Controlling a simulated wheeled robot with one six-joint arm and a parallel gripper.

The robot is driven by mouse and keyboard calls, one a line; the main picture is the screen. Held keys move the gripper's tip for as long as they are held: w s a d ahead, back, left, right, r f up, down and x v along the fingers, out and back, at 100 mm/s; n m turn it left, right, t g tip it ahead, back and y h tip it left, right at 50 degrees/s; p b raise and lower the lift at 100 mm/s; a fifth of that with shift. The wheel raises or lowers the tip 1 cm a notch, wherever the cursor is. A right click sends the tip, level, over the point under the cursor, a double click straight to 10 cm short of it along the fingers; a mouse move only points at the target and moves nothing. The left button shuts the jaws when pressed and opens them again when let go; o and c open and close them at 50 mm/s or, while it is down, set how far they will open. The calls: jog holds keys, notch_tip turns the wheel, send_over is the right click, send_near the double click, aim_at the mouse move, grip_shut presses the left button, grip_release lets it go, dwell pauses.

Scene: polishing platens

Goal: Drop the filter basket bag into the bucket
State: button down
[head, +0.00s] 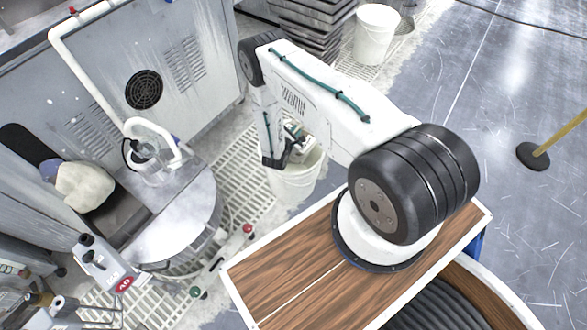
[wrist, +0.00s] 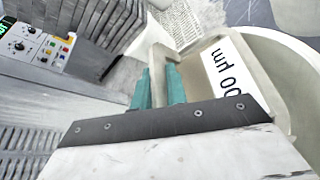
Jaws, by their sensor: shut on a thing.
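The filter basket bag is pale cream with a white label reading "00 µm" in the wrist view (wrist: 228,72). My gripper has two teal fingers (wrist: 158,82) and is shut on a pale upper part of the bag. The white bucket's curved rim shows at the right of the wrist view (wrist: 300,52), close around the label side of the bag. In the head view the bucket (head: 290,186) stands on the floor grating, with my gripper (head: 292,142) over its mouth. The bag is hard to make out there, and how deep it hangs is hidden.
Another white bucket (head: 376,36) stands on the floor at the back, beside a stack of dark plates (head: 305,22). A round grey platen (head: 178,225) is left of the near bucket. A pale lumpy thing (head: 84,188) lies farther left. Open floor is at the right.

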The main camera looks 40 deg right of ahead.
jog(key=c, duration=1.3)
grip_release()
jog(key=v, duration=0.8)
